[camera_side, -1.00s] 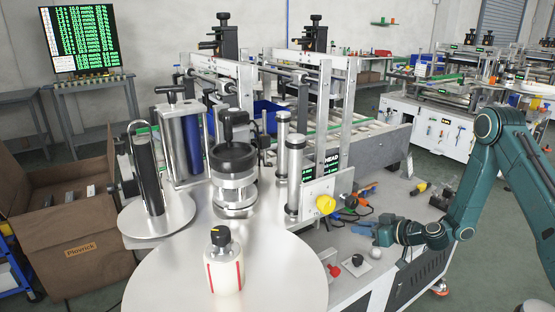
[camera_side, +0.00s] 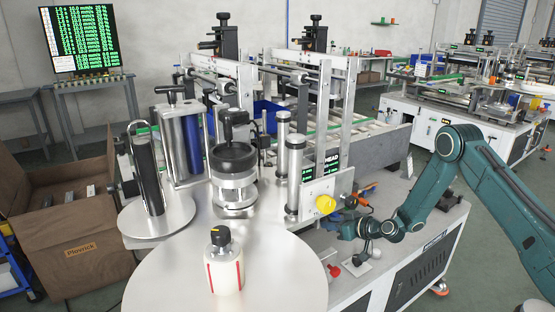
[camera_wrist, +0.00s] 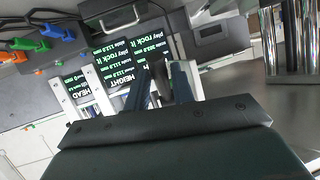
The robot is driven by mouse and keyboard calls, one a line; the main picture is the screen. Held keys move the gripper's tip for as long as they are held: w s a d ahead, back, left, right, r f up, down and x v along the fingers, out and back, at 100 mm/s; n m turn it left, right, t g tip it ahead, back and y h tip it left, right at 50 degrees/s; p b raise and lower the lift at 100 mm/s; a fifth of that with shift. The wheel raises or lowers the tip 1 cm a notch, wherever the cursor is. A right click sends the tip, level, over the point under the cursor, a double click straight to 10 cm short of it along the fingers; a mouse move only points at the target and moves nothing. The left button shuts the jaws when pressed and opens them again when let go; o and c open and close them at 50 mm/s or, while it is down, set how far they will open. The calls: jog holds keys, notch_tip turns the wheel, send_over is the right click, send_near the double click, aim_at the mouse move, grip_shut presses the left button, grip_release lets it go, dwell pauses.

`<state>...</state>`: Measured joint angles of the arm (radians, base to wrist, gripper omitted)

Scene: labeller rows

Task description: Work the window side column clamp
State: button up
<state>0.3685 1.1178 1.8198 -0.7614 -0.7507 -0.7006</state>
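My gripper (camera_side: 345,226) is low over the front edge of the labeller, right of the yellow knob (camera_side: 326,204). In the wrist view its two blue fingers (camera_wrist: 162,82) stand apart, with a dark part showing between them; I cannot tell whether they touch it. Displays marked HEAD (camera_wrist: 95,97) and HEIGHT (camera_wrist: 128,78) are beyond the fingers. Clamp levers with coloured handles, one blue (camera_wrist: 57,31), one green (camera_wrist: 28,44) and one orange (camera_wrist: 81,52), are at the upper left there. No label shows which clamp is the window side column one.
A red knob (camera_side: 333,270) stands on the bench near my arm. A large round steel plate (camera_side: 190,285) carries a cream bottle (camera_side: 224,265). Upright steel columns (camera_side: 294,165) and the machine frame stand behind the gripper. A cardboard box (camera_side: 85,235) is at left.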

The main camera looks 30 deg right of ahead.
jog(key=shift+x, duration=1)
grip_shut()
